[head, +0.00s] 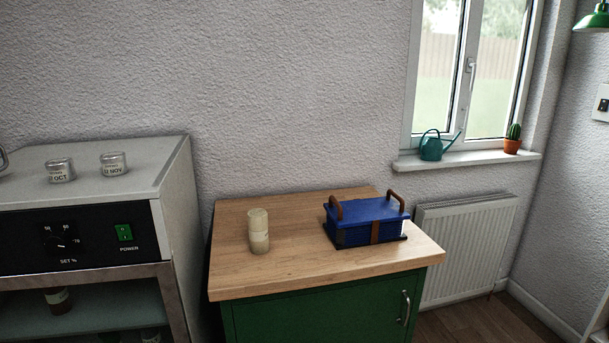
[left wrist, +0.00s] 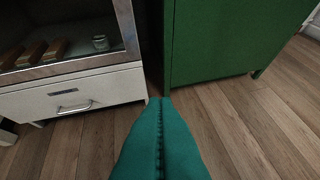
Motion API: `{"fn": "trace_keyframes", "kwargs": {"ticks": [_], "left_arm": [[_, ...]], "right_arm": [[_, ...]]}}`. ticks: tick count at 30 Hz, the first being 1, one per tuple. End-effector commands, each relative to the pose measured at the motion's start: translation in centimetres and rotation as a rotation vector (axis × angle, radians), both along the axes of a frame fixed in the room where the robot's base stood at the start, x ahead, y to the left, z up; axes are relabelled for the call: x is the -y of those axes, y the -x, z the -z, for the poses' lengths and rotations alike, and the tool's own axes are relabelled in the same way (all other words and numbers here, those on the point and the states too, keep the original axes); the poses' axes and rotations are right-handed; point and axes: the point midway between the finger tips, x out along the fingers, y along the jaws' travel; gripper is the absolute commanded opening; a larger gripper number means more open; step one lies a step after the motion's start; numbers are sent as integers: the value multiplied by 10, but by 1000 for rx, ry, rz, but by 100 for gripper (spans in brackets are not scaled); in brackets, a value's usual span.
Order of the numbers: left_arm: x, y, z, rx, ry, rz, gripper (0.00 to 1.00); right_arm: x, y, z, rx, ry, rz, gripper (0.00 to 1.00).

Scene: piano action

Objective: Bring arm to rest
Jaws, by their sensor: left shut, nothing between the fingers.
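My left gripper (left wrist: 160,101) shows in the left wrist view as two teal fingers pressed together, with a dark seam between them. It is shut and empty. Its tips point toward the gap between the white-fronted cabinet (left wrist: 70,101) and the green cupboard (left wrist: 215,45), above the wooden floor. No arm of mine shows in the head view, and my right gripper is in neither view.
In the head view, a wooden worktop (head: 300,276) carries a pale cylindrical container (head: 258,232) and a blue box (head: 368,222) with brown handles. Left is a cabinet with a control panel (head: 85,240) and two labelled jars (head: 114,164) on top. The floor (left wrist: 265,125) is bare.

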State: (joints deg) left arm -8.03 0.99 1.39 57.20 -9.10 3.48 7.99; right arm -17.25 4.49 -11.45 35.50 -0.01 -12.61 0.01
Motion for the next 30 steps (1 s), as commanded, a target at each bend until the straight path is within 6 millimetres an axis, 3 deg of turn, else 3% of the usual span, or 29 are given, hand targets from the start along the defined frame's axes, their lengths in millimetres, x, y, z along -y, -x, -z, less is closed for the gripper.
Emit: {"fn": "trace_keyframes", "kwargs": {"ticks": [1, 3, 6, 12, 15, 20, 30], "left_arm": [[5, 33, 22, -96, -5, 20, 0], [10, 79, 50, -224, -14, 46, 0], [14, 148, 83, -400, -29, 86, 0], [13, 270, 116, -686, -59, 152, 0], [11, 308, 121, -771, -68, 172, 0], [9, 333, 124, -827, -76, 186, 0], [9, 333, 124, -828, -76, 186, 0]], "right_arm": [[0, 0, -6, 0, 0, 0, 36], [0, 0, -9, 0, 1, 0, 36], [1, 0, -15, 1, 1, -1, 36], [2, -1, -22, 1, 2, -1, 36], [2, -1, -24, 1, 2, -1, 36], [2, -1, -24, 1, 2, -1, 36], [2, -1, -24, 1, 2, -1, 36]]}}
